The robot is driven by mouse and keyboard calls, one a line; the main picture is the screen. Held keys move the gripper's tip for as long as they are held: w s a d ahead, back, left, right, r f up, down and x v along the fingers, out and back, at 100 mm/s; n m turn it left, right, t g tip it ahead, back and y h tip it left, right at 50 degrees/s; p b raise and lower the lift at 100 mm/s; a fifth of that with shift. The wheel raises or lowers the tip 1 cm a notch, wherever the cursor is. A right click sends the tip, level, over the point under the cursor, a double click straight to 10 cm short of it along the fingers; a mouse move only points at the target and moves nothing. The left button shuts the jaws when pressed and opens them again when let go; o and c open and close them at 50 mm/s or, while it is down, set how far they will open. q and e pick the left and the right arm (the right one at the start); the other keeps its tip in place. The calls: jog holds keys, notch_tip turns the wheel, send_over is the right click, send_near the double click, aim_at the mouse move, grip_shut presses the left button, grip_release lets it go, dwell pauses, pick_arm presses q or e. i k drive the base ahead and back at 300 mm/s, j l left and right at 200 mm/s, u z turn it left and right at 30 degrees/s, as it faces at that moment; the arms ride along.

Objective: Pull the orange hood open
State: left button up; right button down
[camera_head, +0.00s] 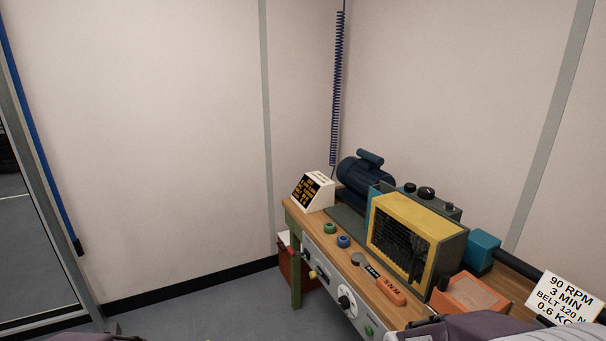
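On the wooden workbench (412,313), a box-shaped guard with a yellow frame and dark mesh front (412,214) stands closed against the machine. To its right is a low orange box-like cover (472,293) with a paler top; it looks closed, and its lower right part is hidden by a grey-purple arm link of mine. I cannot tell for certain which of these is the hood. Neither of my grippers shows; only parts of my arms enter at the bottom edge.
A blue motor (365,184), a white display box (313,191), small green and blue rings (343,241) and an orange-handled tool (384,288) are on the bench. A white sign (563,298) stands at right. The floor (215,312) at left is clear.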

aim_at(442, 302)
jog(key=z, duration=1.4)
jog(key=i+u, duration=0.15)
jog(key=u, duration=0.25)
jog(key=i+l+u, duration=0.1)
jog(key=u, duration=0.3)
jog(key=i+l+u, duration=0.15)
jog(key=u, duration=0.25)
jog(key=l+u, duration=0.2)
jog(key=u, duration=0.2)
jog(key=i+l, duration=0.05)
